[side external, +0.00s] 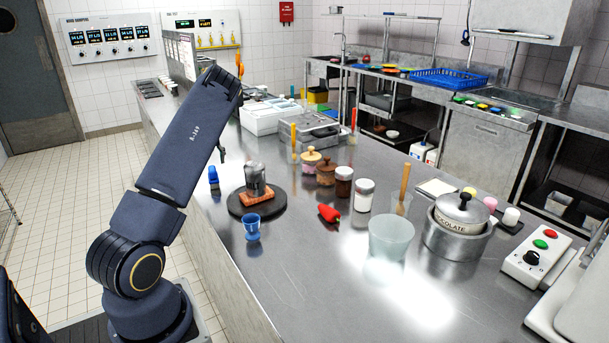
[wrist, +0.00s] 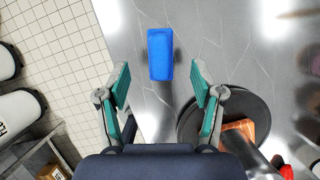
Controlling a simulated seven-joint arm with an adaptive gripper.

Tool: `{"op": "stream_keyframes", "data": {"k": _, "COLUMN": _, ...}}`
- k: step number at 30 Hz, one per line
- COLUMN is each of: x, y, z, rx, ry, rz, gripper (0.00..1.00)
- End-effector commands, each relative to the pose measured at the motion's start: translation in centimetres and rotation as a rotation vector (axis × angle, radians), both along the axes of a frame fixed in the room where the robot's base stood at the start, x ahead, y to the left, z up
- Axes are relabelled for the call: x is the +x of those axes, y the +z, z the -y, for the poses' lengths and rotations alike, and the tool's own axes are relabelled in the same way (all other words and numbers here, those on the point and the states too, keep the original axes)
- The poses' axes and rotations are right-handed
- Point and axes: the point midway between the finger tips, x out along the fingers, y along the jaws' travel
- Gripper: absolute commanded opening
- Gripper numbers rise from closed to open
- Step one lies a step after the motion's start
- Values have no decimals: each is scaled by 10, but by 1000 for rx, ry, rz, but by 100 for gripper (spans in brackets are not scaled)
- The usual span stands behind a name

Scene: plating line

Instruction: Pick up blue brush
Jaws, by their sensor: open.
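The blue brush (wrist: 160,54) lies on the steel counter in the wrist view, ahead of my gripper and centred between its fingers. In the side external view the blue brush (side external: 213,175) is near the counter's left edge, behind the round dark board. My gripper (wrist: 160,86) is open and empty in the wrist view, with its teal finger pads spread either side of the brush's line and apart from it. In the side external view my arm hides most of the gripper; a dark part shows above and behind the brush. The exact height gap is unclear.
A blue cup (side external: 252,228) and a red pepper (side external: 329,213) are nearer the front. The counter edge and tiled floor lie left. Jars stand to the right.

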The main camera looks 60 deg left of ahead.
Motion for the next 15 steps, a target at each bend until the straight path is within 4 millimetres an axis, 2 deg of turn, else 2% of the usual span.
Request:
{"op": "stream_keyframes", "data": {"k": 3, "x": 1, "y": -15, "z": -6, "rx": 0, "ry": 0, "rz": 0, "gripper": 67}}
{"op": "stream_keyframes", "data": {"k": 8, "x": 2, "y": -25, "z": -9, "rx": 0, "ry": -1, "rz": 1, "gripper": 67}}
{"op": "stream_keyframes", "data": {"k": 15, "x": 5, "y": -60, "z": -21, "rx": -1, "ry": -1, "rz": 0, "gripper": 67}}
